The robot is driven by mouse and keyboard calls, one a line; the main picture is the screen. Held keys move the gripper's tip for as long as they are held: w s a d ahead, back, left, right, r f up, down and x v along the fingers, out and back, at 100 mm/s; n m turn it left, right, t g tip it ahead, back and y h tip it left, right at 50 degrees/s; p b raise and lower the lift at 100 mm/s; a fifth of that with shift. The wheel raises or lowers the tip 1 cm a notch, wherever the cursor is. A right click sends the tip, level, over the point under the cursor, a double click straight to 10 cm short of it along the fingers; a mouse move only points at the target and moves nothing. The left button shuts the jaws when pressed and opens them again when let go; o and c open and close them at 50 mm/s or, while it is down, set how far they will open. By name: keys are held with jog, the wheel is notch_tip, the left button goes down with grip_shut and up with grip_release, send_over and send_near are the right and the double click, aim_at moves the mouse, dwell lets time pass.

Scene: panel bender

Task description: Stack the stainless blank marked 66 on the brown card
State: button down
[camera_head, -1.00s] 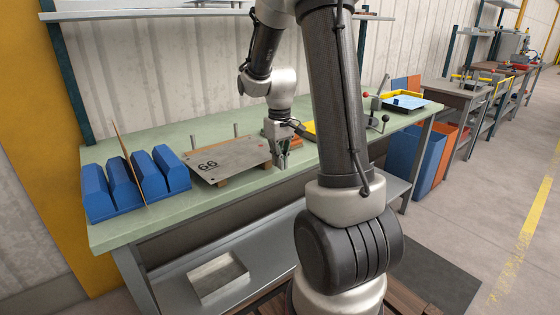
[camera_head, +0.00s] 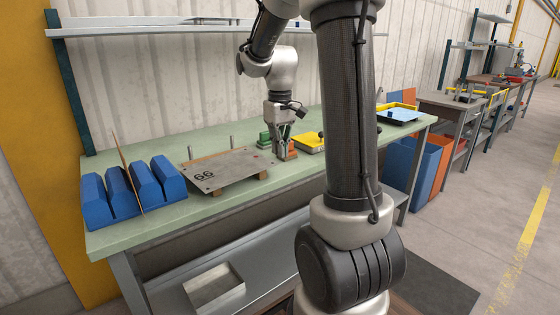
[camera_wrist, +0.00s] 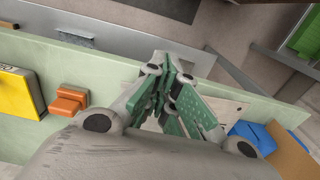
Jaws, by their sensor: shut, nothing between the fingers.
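The stainless blank marked 66 (camera_head: 222,170) is a flat grey plate lying on wooden supports on the green bench. Its number is near its left end. In the wrist view the blank (camera_wrist: 228,108) is partly hidden behind my fingers. The brown card (camera_head: 128,172) stands upright between blue blocks left of the blank; it also shows at the right edge of the wrist view (camera_wrist: 289,142). My gripper (camera_head: 281,157) is shut and empty beside the blank's right end. Its green-padded fingers (camera_wrist: 163,82) fill the middle of the wrist view.
Blue blocks (camera_head: 160,181) flank the card. An orange block (camera_wrist: 68,100) and a yellow item (camera_head: 309,143) lie right of my gripper in the head view. Two upright pins rise behind the blank. A metal tray (camera_head: 214,286) sits on the lower shelf. The bench front is clear.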

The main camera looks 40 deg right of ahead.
jog(key=s+a+r, duration=0.1)
jog(key=s+a, duration=0.1)
jog(key=a, duration=1.4)
jog(key=w+d+f+m, duration=0.1)
jog(key=w+f, duration=0.3)
jog(key=f, duration=0.6)
jog(key=shift+d+m, duration=0.2)
jog(key=shift+m, duration=0.5)
jog(key=shift+w, duration=0.1)
